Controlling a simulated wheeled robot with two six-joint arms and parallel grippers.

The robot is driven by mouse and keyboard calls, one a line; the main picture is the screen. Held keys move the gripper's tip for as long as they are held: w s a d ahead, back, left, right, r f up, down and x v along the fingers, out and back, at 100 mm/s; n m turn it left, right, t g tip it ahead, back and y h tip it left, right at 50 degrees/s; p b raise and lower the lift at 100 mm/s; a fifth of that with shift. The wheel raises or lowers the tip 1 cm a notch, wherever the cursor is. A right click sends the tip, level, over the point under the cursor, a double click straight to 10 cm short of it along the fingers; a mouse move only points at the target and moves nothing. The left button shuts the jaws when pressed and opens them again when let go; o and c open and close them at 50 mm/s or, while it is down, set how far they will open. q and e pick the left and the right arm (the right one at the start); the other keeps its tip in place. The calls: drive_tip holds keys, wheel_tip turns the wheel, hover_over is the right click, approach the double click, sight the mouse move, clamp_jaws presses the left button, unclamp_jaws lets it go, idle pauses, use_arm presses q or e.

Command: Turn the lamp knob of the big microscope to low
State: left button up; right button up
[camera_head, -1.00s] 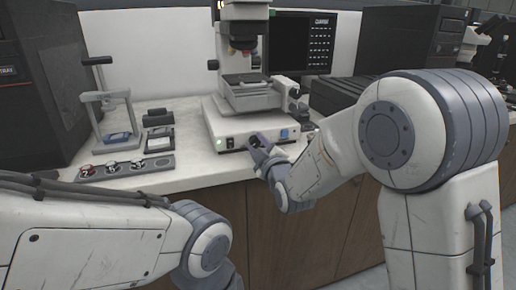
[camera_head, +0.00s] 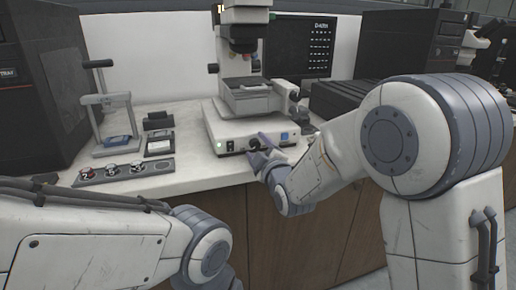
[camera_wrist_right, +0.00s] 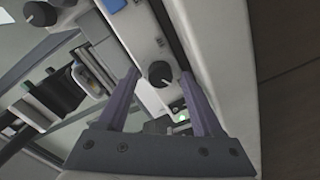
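The big microscope (camera_head: 240,130) stands on the bench with its white base facing me. Its black lamp knob (camera_head: 254,144) is on the base's front panel, between a black switch and a blue socket. In the right wrist view the knob (camera_wrist_right: 160,75) sits between the fingertips, with a gap on each side. A pale pointer mark shows on it. My right gripper (camera_head: 260,145) is at the front panel, its purple fingers open and partly hiding the knob; it also shows in the wrist view (camera_wrist_right: 160,76). My left gripper is out of view; only my left arm shows.
A green light (camera_head: 219,146) and the blue socket (camera_head: 284,136) flank the knob. A strip with several round pieces (camera_head: 125,170) and a small stand (camera_head: 108,120) are to the left. A monitor (camera_head: 300,45) stands behind.

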drive_tip(key=v, duration=1)
drive_tip(key=shift+s, duration=0.25)
